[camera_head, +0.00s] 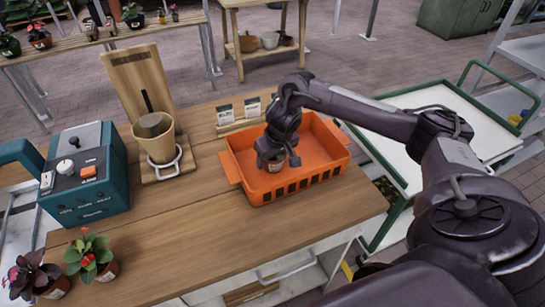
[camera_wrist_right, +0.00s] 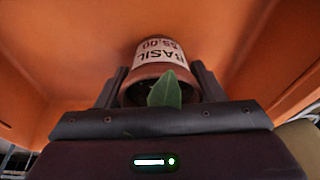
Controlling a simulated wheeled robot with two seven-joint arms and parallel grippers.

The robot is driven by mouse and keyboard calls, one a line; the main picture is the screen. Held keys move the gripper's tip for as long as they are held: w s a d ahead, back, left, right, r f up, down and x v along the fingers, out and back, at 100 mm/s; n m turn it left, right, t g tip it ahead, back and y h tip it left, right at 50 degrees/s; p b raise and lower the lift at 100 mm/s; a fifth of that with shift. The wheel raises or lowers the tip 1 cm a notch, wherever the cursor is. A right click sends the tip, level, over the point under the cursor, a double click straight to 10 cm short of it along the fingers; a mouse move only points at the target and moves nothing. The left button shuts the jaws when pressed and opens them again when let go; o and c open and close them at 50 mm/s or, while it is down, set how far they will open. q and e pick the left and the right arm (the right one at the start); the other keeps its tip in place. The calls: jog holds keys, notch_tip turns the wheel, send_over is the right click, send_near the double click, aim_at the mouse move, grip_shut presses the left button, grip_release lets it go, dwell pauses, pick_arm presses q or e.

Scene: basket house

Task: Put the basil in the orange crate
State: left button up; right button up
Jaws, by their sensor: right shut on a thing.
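The orange crate (camera_head: 318,184) stands on the wooden table, right of its middle. My right gripper (camera_head: 274,160) reaches down into the crate near its left side. In the right wrist view the gripper (camera_wrist_right: 160,92) is shut on the basil pot (camera_wrist_right: 158,62), a terracotta pot with a white label reading BASIL and a price. A green leaf (camera_wrist_right: 166,92) shows between the fingers. Orange crate walls (camera_wrist_right: 60,50) surround the pot. I cannot tell whether the pot touches the crate floor. My left gripper is not in view.
A teal box with knobs (camera_head: 88,172) and a wooden stand with a pot (camera_head: 156,135) are left of the crate. Potted plants (camera_head: 90,255) stand at the front left. Small cards (camera_head: 225,114) stand behind the crate. The table front (camera_head: 220,230) is clear.

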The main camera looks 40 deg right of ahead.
jog(key=o, duration=1)
jog(key=shift+f, duration=0.1)
jog(key=shift+o, duration=0.2)
jog(key=shift+s+r, duration=0.1)
jog(key=shift+r, duration=0.35)
jog(key=v, duration=0.5)
jog(key=p+v, duration=0.3)
jog(key=v, duration=0.3)
jog(key=shift+r+p, duration=0.25)
jog(key=shift+p, duration=0.15)
